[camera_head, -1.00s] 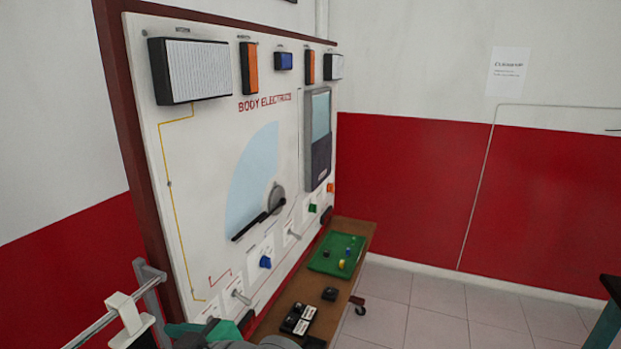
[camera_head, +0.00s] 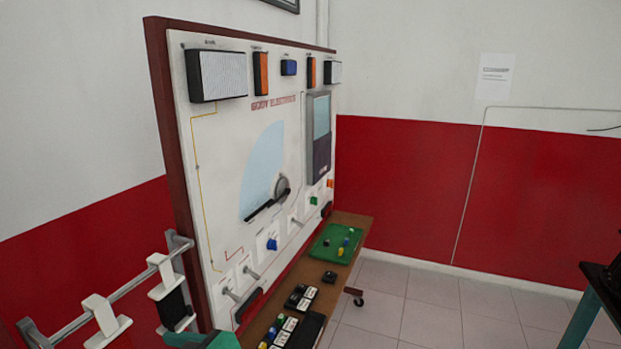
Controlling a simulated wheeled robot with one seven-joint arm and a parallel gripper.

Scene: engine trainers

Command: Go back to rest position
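My gripper is not in view. The white "Body Electrics" trainer board (camera_head: 222,140) stands upright in the middle left, in a dark red-brown frame. It carries lamps along the top, a wiper dial with a pale blue sector, and small switches and knobs along the bottom. A brown shelf (camera_head: 345,225) runs along its foot. A green mat (camera_head: 324,238) with a few small coloured pieces lies at the shelf's far end. Black-and-white switch blocks (camera_head: 300,297) sit nearer, and a small black block (camera_head: 329,277) lies between.
A metal rail (camera_head: 132,288) with white brackets stands at lower left, near the board's edge. A teal-legged table (camera_head: 589,305) is at the right edge. The tiled floor (camera_head: 440,305) between is clear. Red-and-white walls close the back.

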